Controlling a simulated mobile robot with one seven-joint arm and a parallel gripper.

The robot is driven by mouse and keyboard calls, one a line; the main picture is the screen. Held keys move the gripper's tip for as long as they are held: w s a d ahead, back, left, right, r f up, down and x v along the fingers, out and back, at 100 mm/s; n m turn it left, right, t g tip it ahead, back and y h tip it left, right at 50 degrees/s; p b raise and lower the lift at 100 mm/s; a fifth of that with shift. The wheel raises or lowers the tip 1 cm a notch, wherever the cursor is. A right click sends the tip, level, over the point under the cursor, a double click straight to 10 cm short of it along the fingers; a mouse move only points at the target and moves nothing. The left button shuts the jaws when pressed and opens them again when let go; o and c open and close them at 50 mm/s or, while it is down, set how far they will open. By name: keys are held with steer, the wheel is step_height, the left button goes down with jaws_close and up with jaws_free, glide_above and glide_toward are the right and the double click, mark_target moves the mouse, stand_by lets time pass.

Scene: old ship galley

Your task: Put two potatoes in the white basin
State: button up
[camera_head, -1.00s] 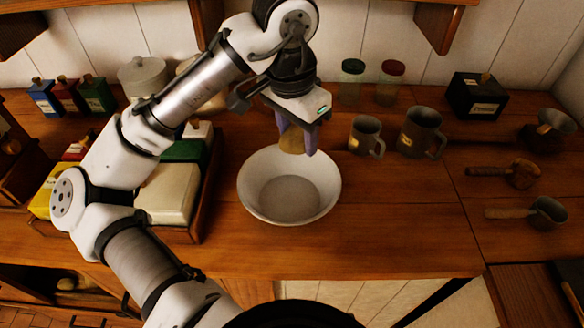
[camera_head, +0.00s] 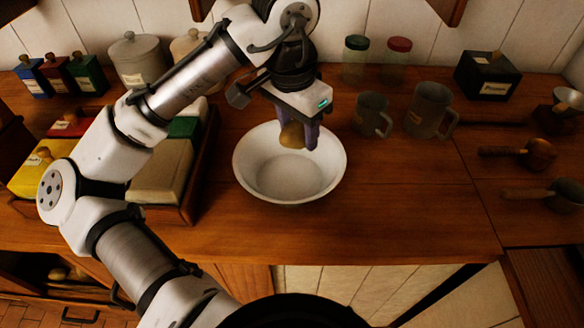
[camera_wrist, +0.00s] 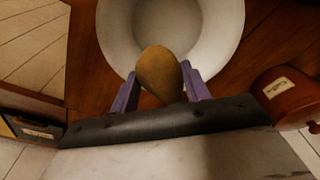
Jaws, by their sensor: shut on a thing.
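The white basin (camera_head: 284,188) stands upright on the wooden counter, and its visible inside is empty. My gripper (camera_head: 301,140) points down over the basin's back part, with its purple fingers shut on a brown potato (camera_head: 291,136). In the wrist view the potato (camera_wrist: 159,72) sits between the two fingers, above the near rim of the basin (camera_wrist: 226,30). The potato appears held above the basin floor. Brown round things, possibly potatoes (camera_head: 58,273), lie in the open compartment under the counter at lower left; they are partly hidden.
Two mugs (camera_head: 428,110) stand right of the basin, with two lidded jars (camera_head: 396,64) behind. A wooden tray (camera_head: 200,180) with coloured boxes is at left, partly behind my arm. Pans (camera_head: 520,153) lie at right. The counter in front of the basin is clear.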

steer(key=o, duration=1.1)
steer(key=shift+r, duration=0.15)
steer(key=r, duration=0.9)
steer(key=s+a+r, duration=0.1)
steer(key=r, duration=0.3)
steer(key=shift+s+a+r, duration=0.1)
steer(key=shift+r, duration=0.15)
